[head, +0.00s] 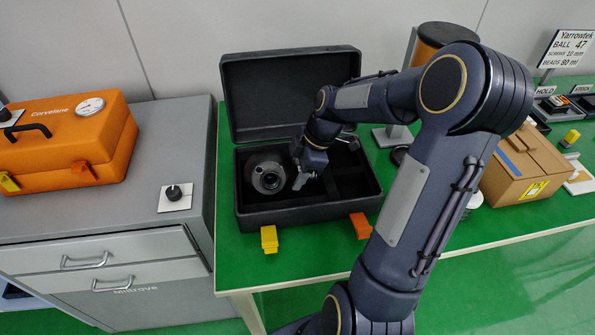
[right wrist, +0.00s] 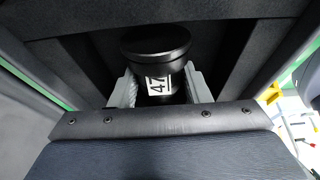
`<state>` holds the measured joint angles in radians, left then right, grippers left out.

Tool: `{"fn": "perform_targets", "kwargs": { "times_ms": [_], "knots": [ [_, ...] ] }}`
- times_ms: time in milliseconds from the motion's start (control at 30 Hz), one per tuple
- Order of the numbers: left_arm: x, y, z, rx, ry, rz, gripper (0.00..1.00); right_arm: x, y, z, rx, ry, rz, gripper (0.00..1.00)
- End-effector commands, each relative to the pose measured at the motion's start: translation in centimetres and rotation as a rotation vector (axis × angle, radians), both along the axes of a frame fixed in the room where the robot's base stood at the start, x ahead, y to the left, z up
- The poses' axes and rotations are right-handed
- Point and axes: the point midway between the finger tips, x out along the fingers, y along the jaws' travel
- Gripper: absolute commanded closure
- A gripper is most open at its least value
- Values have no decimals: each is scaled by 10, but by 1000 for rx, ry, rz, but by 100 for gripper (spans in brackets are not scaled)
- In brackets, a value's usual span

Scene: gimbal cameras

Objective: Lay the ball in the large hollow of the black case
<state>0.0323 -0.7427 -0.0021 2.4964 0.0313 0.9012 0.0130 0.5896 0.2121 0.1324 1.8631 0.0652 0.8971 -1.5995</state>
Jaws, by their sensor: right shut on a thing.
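The black case (head: 310,212) lies open on the green table, its lid (head: 290,85) raised at the back. The ball (head: 268,178) is a dark grey sphere with a round lens facing forward. It is in or just over the large hollow at the case's left; I cannot tell whether it touches the floor. My right gripper (head: 299,178) is at the ball's right side. In the right wrist view its fingers (right wrist: 160,88) are shut on the ball's black round part (right wrist: 157,50), which bears a label "47". My left gripper is not in view.
Divided smaller compartments (head: 350,175) fill the case's right side. A yellow latch (head: 269,239) and an orange latch (head: 360,225) hang at its front. An orange case (head: 65,145) stands on the grey cabinet at left. A cardboard box (head: 525,165) stands right of my arm.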

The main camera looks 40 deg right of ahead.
Motion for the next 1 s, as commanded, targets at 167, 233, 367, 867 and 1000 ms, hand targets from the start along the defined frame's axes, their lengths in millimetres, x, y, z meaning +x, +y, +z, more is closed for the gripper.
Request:
{"fn": "perform_targets", "kwargs": {
  "times_ms": [167,233,367,867,1000],
  "knots": [
    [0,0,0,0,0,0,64,0,0,0,0,-1,0,39],
    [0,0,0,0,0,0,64,0,0,0,0,-1,0,32],
    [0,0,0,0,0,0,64,0,0,0,0,-1,0,32],
    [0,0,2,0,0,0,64,-9,-18,50,-2,-4,-2,32],
    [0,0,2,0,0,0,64,-13,-24,66,-2,-3,-2,32]
  ]
}}
